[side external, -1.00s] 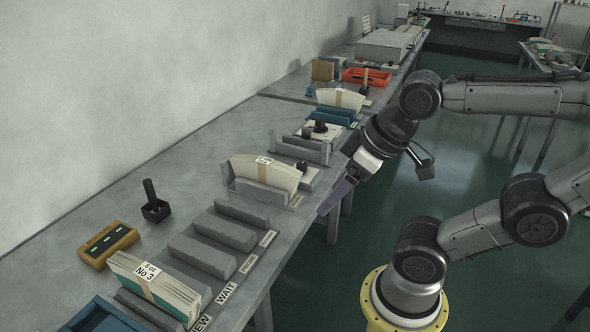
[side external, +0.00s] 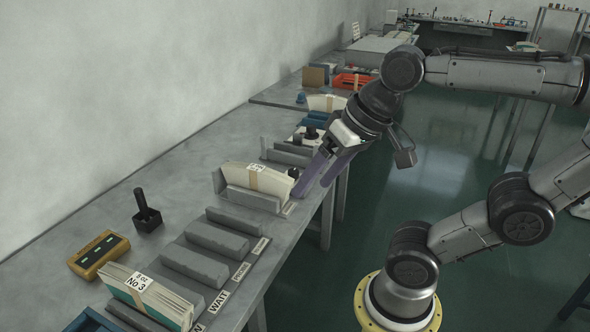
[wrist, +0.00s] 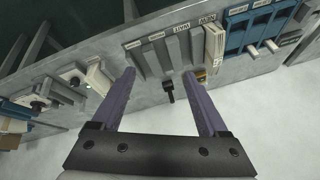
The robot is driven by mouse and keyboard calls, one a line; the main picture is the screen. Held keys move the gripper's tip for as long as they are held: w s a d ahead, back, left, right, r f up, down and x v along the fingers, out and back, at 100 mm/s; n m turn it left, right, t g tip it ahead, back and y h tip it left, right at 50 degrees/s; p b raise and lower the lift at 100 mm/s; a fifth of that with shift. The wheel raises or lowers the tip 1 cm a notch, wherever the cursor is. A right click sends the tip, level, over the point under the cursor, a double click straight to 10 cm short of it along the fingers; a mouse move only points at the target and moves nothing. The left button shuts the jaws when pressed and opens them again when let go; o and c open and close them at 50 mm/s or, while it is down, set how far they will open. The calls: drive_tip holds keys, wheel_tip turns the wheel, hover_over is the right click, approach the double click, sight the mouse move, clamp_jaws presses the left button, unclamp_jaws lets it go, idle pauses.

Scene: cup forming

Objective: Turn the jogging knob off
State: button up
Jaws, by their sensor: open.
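My gripper (side external: 312,190) is open and empty, with two long purple fingers pointing down and left at the bench's front edge. The wrist view shows both fingers spread (wrist: 160,75) with nothing between their tips but the bench beyond. A dark round knob (side external: 311,133) sits on a white plate behind the fingers, apart from them. In the wrist view two dark knobs on white plates, one upper (wrist: 75,81) and one lower (wrist: 38,105), lie left of the fingers. I cannot tell which is the jogging knob, or its setting.
Cream paper blanks (side external: 258,178) stand in a grey holder just left of the fingers. Grey dividers (side external: 215,237), a black-handled tool in a holder (side external: 147,215) and a yellow box (side external: 98,254) are nearer. The bench by the wall is mostly clear.

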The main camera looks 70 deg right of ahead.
drive_tip(key=w+d+r+m, duration=0.2)
drive_tip(key=w+r+m, duration=0.3)
drive_tip(key=w, duration=0.2)
drive_tip(key=w+d+r+m+g+y, duration=0.1)
drive_tip(key=w+d+r+m, duration=0.1)
drive_tip(key=w+d+m, duration=0.75)
drive_tip(key=m+g+y, duration=0.1)
drive_tip(key=m+y, duration=0.1)
drive_tip(key=m, duration=0.6)
hover_over(294, 171)
drive_tip(key=s+d, duration=0.4)
wheel_tip(294, 171, down, 20)
drive_tip(key=x, duration=1.4)
drive_tip(key=shift+s+d+f, duration=0.15)
drive_tip(key=shift+s+d, duration=0.05)
drive_tip(key=shift+d, duration=0.2)
drive_tip(key=shift+g, duration=0.3)
clamp_jaws()
